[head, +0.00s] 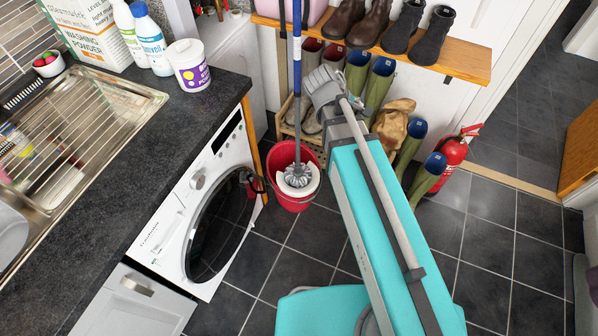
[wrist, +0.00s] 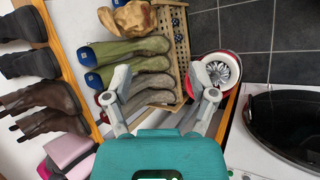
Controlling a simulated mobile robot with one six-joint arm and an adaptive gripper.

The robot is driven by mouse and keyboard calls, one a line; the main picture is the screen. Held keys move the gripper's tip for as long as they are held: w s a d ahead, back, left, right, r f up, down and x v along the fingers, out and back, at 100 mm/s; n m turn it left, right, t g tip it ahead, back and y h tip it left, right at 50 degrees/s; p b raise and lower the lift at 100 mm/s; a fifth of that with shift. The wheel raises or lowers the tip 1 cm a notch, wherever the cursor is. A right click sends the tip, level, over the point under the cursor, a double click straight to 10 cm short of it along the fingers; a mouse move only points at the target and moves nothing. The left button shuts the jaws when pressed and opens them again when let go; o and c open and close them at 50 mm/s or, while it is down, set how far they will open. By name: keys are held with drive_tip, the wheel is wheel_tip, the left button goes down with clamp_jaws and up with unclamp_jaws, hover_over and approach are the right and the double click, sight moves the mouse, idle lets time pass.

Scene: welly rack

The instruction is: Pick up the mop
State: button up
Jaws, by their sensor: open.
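The mop (head: 297,95) stands upright with its blue handle rising out of a red bucket (head: 288,203) on the floor. Its pale grey head sits in the white wringer at the bucket's top. My gripper (head: 322,88) is open and just right of the handle in the head view; I cannot tell if they touch. In the wrist view my gripper's fingers (wrist: 165,88) are spread apart with nothing clearly between them. The mop head (wrist: 218,70) shows beyond the right finger there. The handle cannot be made out in that view.
A washing machine (head: 215,205) and dark counter (head: 190,115) stand left of the bucket. Behind are a wooden shelf (head: 465,68) with boots, wellies (head: 380,85) and a wicker basket (wrist: 182,60). A red fire extinguisher (head: 456,150) stands right. Tiled floor is free in front.

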drive_tip(key=w+a+r+n+t+h+b, duration=0.1)
drive_tip(key=w+a+r+n+t+h, duration=0.35)
drive_tip(key=a+n, duration=0.65)
drive_tip(key=n+t+y+b, duration=0.1)
drive_tip(key=n+t, duration=0.6)
approach(295, 39)
drive_tip(key=v, duration=0.3)
drive_tip(key=shift+w+r, duration=0.15)
drive_tip(key=shift+x, duration=4.35)
drive_tip(key=shift+x, duration=2.6)
